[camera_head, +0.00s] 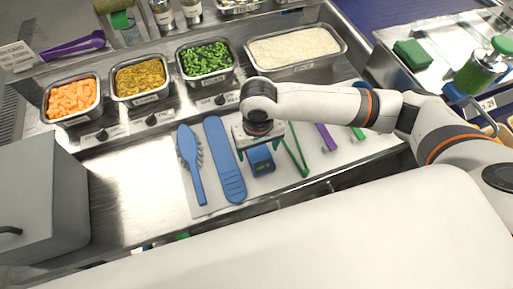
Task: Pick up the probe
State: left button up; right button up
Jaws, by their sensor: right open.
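A small blue device with a dark face (261,160), which looks like the probe, lies on a white mat (207,205) on the steel counter. My right gripper (264,150) points down just above it, with its fingers apart, and partly hides its far end. I cannot tell whether the fingers touch it. A long blue strip-shaped tool (225,165) lies close to its left. Green tongs (297,152) lie close to its right. My left gripper is not in view.
A blue brush (190,160) lies at the mat's left; a purple-handled tool (326,137) lies at right. Pans of orange cubes (72,98), yellow food (139,78), green pieces (205,58) and rice (294,46) stand behind. Bare counter (135,190) lies left of the mat.

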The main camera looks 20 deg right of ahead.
aim_at(257, 150)
jog(key=shift+f, duration=0.8)
jog(key=c, duration=1.1)
jog(key=shift+o, duration=0.2)
jog(key=shift+r, duration=0.15)
notch_tip(257, 150, up, 10)
jog(key=shift+w+f, duration=0.1)
jog(key=shift+f, duration=0.15)
notch_tip(257, 150, up, 6)
jog(key=p, duration=0.9)
jog(key=shift+r, duration=0.2)
